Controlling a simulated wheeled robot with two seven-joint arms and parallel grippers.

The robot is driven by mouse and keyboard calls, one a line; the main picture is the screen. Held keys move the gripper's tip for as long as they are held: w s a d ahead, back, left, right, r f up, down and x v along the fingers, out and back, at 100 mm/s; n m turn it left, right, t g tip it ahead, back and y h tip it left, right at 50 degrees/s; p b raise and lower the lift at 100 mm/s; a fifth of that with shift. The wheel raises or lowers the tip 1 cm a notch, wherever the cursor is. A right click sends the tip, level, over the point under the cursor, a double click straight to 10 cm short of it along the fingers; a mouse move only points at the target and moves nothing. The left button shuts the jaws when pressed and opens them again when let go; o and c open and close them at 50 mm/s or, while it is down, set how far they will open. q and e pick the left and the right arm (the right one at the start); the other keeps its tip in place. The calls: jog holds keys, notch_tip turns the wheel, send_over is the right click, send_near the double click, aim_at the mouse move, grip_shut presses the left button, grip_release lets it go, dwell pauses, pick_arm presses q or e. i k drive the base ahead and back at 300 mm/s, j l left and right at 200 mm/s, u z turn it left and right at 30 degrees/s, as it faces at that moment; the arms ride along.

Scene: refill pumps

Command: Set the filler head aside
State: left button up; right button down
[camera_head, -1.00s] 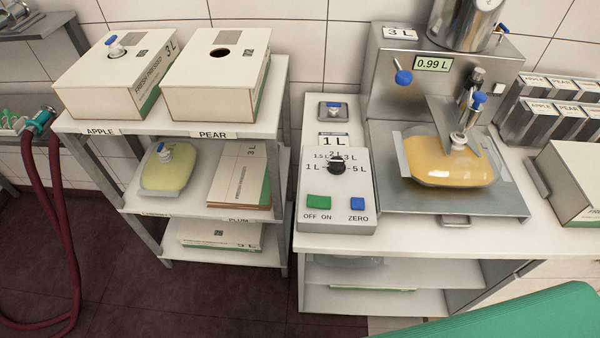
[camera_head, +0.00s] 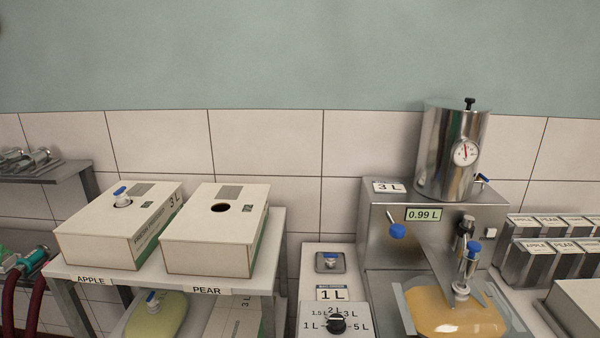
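The filling machine (camera_head: 378,244) stands on the right-hand counter, its display (camera_head: 427,214) reading 0.99 L. What looks like the filler head (camera_head: 471,258), a steel piece with a blue top, is at the machine's front, directly above the spout (camera_head: 461,289) of an amber-filled bag (camera_head: 440,315). I cannot tell whether it touches the spout. The bag lies on the machine's metal platform, its lower part cut off by the picture edge. Neither of my grippers is in view.
A steel tank with a gauge (camera_head: 448,170) stands on the machine. Two boxes (camera_head: 95,240) (camera_head: 205,245) stand on the left shelf. Several labelled cartons (camera_head: 540,262) are at right.

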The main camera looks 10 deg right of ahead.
aim_at(470, 260)
jog(key=z, duration=1.35)
